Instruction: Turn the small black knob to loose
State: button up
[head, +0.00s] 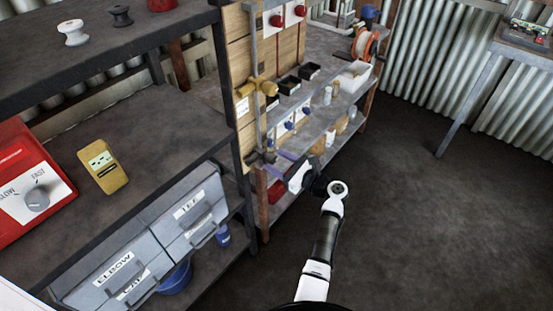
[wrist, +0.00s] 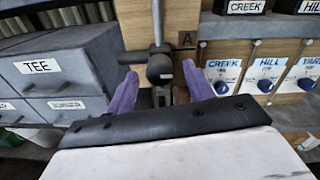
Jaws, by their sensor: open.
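A small black knob (wrist: 159,72) with a round end and a bar across it sits on a grey upright pipe in front of the wooden board. It is in the middle of the wrist view, and it also shows in the head view (head: 259,159) low on the pipe. My gripper (wrist: 160,80) is open, with one purple finger on each side of the knob. I cannot tell whether either finger touches it. In the head view my gripper (head: 280,164) reaches the knob from the right. No "loose" marking is readable.
Blue knobs on white plates (wrist: 222,87) are close on the right. Grey drawers (wrist: 60,70), one labelled TEE, stand on the left. A dark shelf post (head: 234,90) is beside the board. The floor at right is clear.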

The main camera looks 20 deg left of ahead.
jog(key=shift+w+a, duration=0.15)
jog(key=shift+a, duration=0.35)
jog(key=c, duration=1)
